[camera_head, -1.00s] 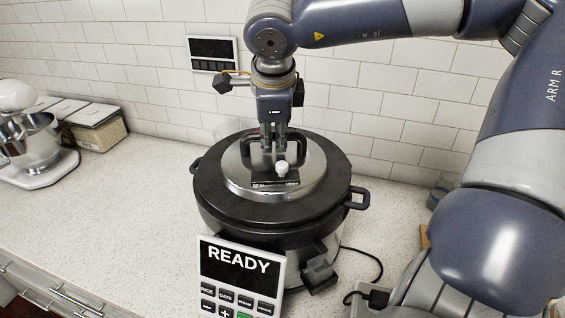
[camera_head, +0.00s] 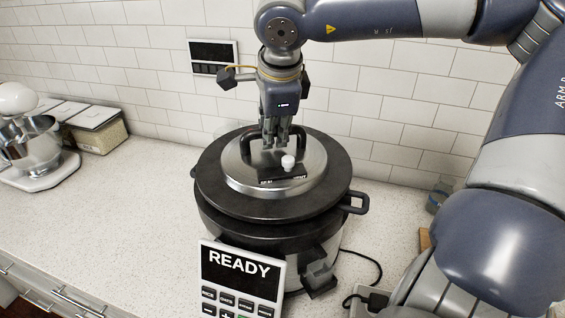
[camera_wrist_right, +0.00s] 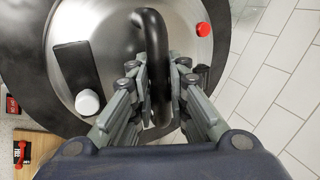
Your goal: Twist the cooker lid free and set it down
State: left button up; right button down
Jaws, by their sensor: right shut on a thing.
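The cooker (camera_head: 222,228) stands on the counter with its large black-rimmed, silver-centred lid (camera_head: 237,176) over it. The lid's rim looks slightly raised above the body, with a dark step between them. A black loop handle (camera_head: 304,143) stands on the lid and also shows in the wrist view (camera_wrist_right: 152,28). My right gripper (camera_head: 275,143) points down from above and is shut on this handle; its fingers (camera_wrist_right: 160,80) flank the bar. My left gripper is out of view.
A panel reading READY (camera_head: 240,275) stands in front of the cooker. A stand mixer (camera_head: 40,150) and a lidded grain box (camera_head: 98,132) are at the left. Counter (camera_head: 110,220) between mixer and cooker is clear. A tiled wall (camera_head: 430,110) is close behind.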

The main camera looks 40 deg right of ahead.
jog(key=shift+w+r+p, duration=0.1)
jog(key=shift+r+p, duration=0.5)
jog(key=shift+r, duration=0.7)
jog(key=shift+f, duration=0.1)
